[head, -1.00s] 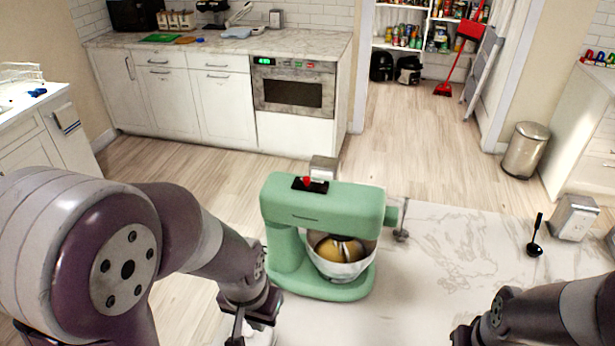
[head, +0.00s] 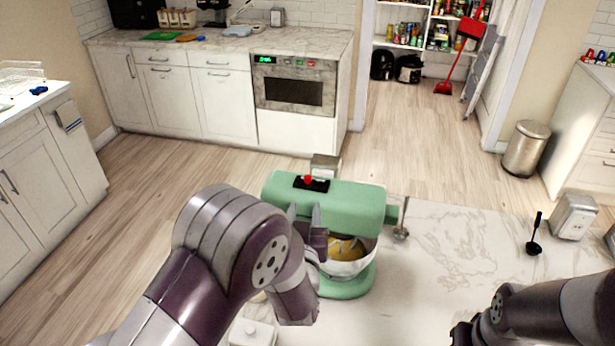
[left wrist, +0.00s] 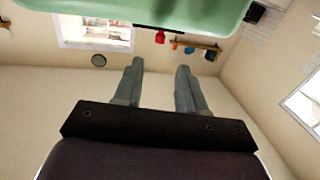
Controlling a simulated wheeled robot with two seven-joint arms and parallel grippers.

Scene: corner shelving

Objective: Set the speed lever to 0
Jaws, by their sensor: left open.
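A green stand mixer (head: 345,207) stands on the marble counter, with a metal bowl (head: 352,264) under its head. The speed lever shows as a red knob (head: 308,181) on a black plate (head: 318,185) on the mixer's head. My left gripper (head: 304,209) is open and empty, its fingers pointing up beside the near side of the head, below the lever. In the left wrist view the red knob (left wrist: 160,37) shows beyond the gap between the fingertips (left wrist: 160,64), apart from them. My right arm enters at the lower right; its finger state cannot be made out.
The marble counter (head: 450,270) is mostly clear to the mixer's right. A black ladle (head: 535,247) and a metal box (head: 574,217) are at the right. A white lidded container (head: 252,334) sits near the bottom edge, close to my left arm.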

